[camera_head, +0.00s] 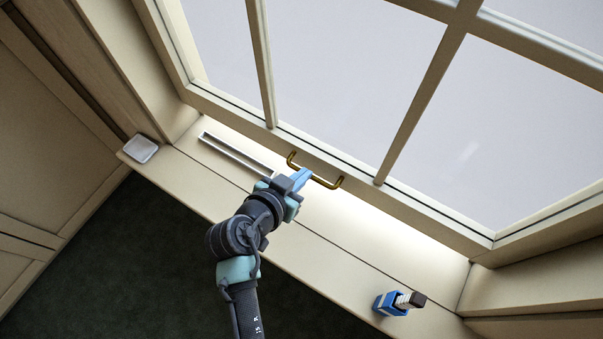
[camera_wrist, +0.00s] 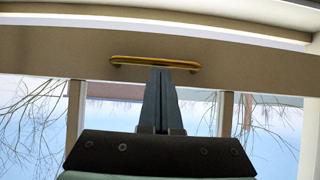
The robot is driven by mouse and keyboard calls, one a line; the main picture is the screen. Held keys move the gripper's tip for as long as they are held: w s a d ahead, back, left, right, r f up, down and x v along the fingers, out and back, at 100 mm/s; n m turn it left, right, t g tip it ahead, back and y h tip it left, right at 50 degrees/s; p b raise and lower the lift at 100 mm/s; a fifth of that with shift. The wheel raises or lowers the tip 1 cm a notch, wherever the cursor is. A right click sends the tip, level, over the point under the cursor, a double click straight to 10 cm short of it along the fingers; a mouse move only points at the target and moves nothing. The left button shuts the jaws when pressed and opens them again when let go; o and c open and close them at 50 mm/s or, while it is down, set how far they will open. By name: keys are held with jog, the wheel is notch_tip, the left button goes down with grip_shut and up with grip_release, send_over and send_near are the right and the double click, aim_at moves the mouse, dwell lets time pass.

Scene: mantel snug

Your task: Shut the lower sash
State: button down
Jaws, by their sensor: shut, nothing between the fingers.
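The lower sash (camera_head: 345,167) is a cream frame with glazed panes, and its bottom rail also shows in the wrist view (camera_wrist: 60,56). A bright strip lies between this rail and the sill in the head view. A brass bar handle (camera_head: 328,184) is fixed to the rail; in the wrist view the handle (camera_wrist: 125,60) runs level across it. My gripper (camera_head: 303,174) is shut and empty, with its fingertips at the middle of the handle. In the wrist view its fingers (camera_wrist: 160,69) overlap the handle's lower edge; I cannot tell whether they touch it.
The cream sill (camera_head: 330,258) runs beneath the window. On it are a white square dish or coaster (camera_head: 140,149) at the left end, a narrow slotted strip (camera_head: 235,154), and a blue object with a dark-tipped top (camera_head: 391,304) at the right. The sill between is mostly clear.

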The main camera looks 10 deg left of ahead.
notch_tip(320, 180, down, 11)
jog(key=b, duration=0.8)
jog(key=shift+f+b, duration=0.1)
jog(key=shift+b, duration=0.3)
jog(key=shift+s, duration=0.15)
jog(key=shift+d, duration=0.1)
